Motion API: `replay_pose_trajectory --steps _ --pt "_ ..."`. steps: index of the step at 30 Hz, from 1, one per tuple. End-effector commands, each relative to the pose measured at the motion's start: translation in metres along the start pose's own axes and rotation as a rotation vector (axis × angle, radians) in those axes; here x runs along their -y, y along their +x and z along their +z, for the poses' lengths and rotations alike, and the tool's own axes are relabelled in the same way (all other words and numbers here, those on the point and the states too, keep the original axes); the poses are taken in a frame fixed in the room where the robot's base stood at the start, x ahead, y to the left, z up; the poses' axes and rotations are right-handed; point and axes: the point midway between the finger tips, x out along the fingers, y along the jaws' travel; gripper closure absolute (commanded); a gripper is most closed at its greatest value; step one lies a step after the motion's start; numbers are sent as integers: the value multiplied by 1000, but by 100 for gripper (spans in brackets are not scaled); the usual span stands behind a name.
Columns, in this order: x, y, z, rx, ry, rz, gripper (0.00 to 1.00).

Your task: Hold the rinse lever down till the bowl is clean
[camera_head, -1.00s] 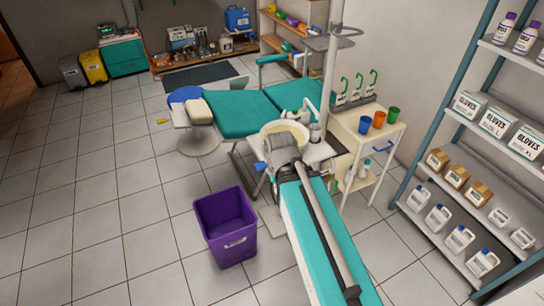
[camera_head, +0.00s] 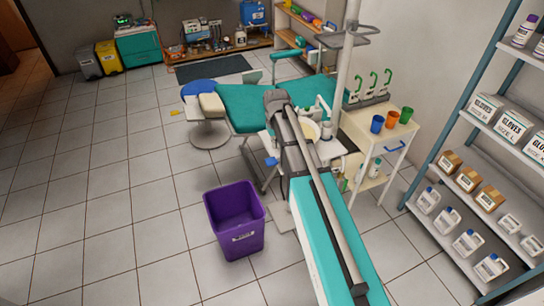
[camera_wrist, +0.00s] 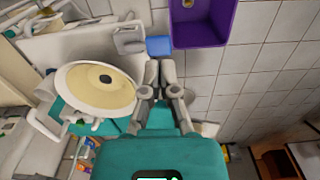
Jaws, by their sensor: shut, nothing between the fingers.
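The rinse bowl (camera_wrist: 95,88) is a round cream basin with a dark drain hole, left of my gripper in the wrist view. Its inside looks yellowish. In the head view the bowl (camera_head: 312,130) is partly hidden behind my arm. A blue paddle (camera_wrist: 158,46), which looks like the rinse lever, sticks out from a pale block beside the bowl; it also shows in the head view (camera_head: 271,161). My gripper (camera_wrist: 160,64) is shut and empty, its fingertips close to the blue paddle. I cannot tell whether they touch. The fingertips are hidden in the head view.
A purple bin (camera_head: 236,220) stands on the floor in front of the chair unit. A white cart (camera_head: 384,135) with coloured cups is right of the bowl, and the teal dental chair (camera_head: 240,105) lies behind. Shelves line the right wall. The left floor is clear.

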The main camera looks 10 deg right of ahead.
Motion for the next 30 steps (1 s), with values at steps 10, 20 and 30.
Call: replay_pose_trajectory --steps 10,20,30 --pt "-8 -4 -62 0 -49 0 100" --pt "-10 -4 -64 0 -52 0 100" --pt "-10 1 -64 0 -52 0 100"
